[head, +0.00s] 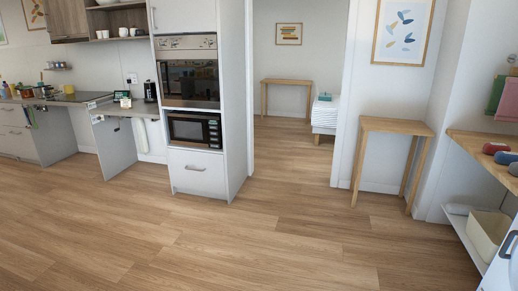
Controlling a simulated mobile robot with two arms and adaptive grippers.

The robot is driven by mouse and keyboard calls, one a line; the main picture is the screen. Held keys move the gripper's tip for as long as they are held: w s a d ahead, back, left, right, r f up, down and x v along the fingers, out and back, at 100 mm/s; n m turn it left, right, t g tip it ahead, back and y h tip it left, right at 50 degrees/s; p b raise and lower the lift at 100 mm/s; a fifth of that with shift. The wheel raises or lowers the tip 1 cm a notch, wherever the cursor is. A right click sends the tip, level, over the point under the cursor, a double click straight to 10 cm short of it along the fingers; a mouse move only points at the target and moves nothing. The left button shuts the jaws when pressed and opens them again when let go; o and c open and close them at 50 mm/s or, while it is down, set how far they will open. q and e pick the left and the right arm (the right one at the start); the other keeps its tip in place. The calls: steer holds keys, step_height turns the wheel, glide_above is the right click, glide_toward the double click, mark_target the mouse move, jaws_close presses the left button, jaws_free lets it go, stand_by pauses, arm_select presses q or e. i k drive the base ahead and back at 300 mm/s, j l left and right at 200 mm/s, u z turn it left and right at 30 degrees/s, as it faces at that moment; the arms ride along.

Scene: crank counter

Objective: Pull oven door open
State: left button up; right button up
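The built-in oven (190,82) is in the tall white cabinet left of the doorway. It has a dark glass front and a control strip above (185,42). Its door looks shut; a handle is too small to make out clearly. A microwave (193,130) sits directly below it, also shut, above a white drawer (197,172). Neither of my grippers shows in the head view, so their state is hidden.
Wide wooden floor (220,245) lies clear in front of the cabinet. A counter (120,106) with small items stands to its left. A tall wooden table (396,126) stands right of the doorway, and a shelf (490,160) holding colored items is at the right edge.

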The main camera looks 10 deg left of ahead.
mark_target(189, 79)
steer(key=i+j+u, duration=0.2)
steer(key=i+u, duration=0.2)
steer(key=i, duration=0.25)
steer(key=i+u, duration=0.35)
steer(key=i, duration=0.35)
steer(key=i+l+u, duration=0.2)
steer(key=i+u, duration=0.2)
steer(key=i, duration=0.25)
